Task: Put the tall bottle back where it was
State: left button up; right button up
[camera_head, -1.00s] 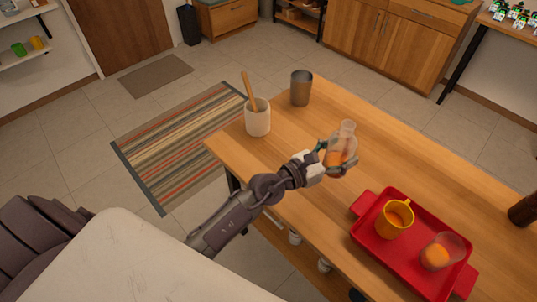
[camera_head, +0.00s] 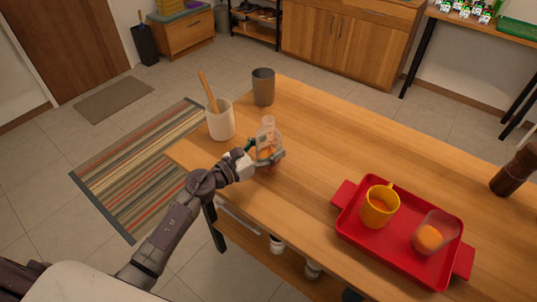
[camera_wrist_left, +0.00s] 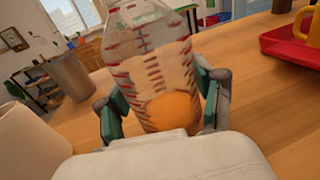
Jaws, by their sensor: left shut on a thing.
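A clear bottle (camera_head: 268,137) with a narrow neck and something orange at its bottom is in my left gripper (camera_head: 266,156), near the left end of the wooden table. My left gripper is shut around its lower body. In the left wrist view the bottle (camera_wrist_left: 150,60) stands between the two green-padded fingers, close to upright, with the orange content low inside. I cannot tell whether its base touches the table. A dark brown bottle-like grinder (camera_head: 515,171) lies or leans at the table's right side. My right gripper is not in view.
A white crock (camera_head: 221,123) with a wooden utensil stands just left of the bottle, and a grey tumbler (camera_head: 263,87) behind it. A red tray (camera_head: 380,248) holds a yellow mug (camera_head: 380,207) and a clear glass (camera_head: 432,235). The middle of the wooden table (camera_head: 345,140) is clear.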

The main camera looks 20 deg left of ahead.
pick_arm(q)
jog(key=shift+f, duration=0.75)
jog(key=shift+f, duration=0.15)
jog(key=o, duration=1.5)
